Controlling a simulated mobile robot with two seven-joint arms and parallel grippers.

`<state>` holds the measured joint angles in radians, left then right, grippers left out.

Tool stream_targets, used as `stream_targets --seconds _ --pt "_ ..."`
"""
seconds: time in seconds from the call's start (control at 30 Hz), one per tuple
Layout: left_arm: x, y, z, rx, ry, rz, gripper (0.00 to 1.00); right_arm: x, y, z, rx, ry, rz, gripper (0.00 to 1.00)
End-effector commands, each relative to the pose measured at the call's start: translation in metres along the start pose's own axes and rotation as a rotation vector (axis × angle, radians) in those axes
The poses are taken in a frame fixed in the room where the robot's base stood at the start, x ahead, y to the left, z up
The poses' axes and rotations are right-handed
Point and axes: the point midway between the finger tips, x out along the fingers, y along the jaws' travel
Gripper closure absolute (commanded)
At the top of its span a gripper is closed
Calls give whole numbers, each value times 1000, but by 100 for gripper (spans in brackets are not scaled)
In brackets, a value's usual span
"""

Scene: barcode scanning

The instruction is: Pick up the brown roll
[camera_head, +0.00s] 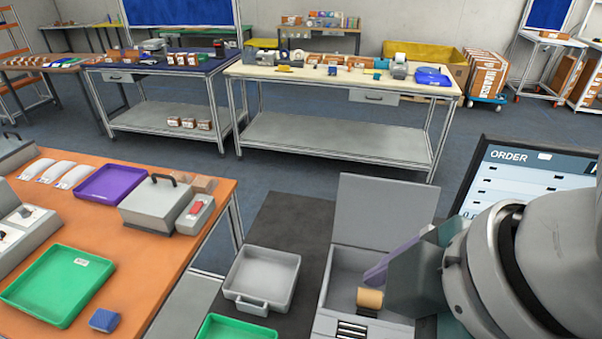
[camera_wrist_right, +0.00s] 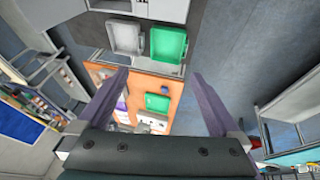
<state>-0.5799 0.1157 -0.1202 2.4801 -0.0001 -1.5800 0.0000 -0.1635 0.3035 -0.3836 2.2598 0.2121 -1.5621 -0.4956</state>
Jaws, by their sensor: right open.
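The brown roll (camera_head: 369,298) is a small tan-brown cylinder in the head view, at the open grey box at lower centre. My right gripper (camera_head: 376,272) comes in from the right, and one purple finger shows just above and behind the roll in the picture. I cannot tell whether it touches the roll. In the right wrist view the two purple fingers of this gripper (camera_wrist_right: 158,88) are wide apart with nothing held between them. The roll does not show in that view. My left gripper is not in view.
The grey box (camera_head: 386,210) has a raised back panel and a slotted front. A grey tray (camera_head: 262,279) and a green tray (camera_head: 235,329) lie to its left. An orange table (camera_head: 140,265) stands further left. An order screen (camera_head: 525,170) is close on the right.

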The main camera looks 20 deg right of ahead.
Motion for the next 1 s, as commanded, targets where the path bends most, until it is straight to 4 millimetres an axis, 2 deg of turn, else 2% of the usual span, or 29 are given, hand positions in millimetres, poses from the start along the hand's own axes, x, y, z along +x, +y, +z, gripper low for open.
stream_targets --seconds 0.03,0.17,0.27,0.4,0.6,0.7,0.8,0.9,1.0 --pt "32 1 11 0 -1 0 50 33 0 5 -91 3 3 0" --pt "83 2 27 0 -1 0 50 87 4 9 -374 -2 -1 0" --pt "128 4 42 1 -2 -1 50 134 12 19 -619 -29 -3 0" --pt "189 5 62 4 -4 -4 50 193 33 42 -939 -99 -10 0" --pt "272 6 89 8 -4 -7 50 262 78 89 -1312 -243 -48 0" --pt "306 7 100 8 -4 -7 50 283 102 112 -1444 -314 -78 0" --pt "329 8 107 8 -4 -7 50 294 122 131 -1532 -369 -106 0" --pt "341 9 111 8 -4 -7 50 296 136 143 -1585 -400 -127 0" --pt "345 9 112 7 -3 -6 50 298 142 149 -1610 -414 -140 0"
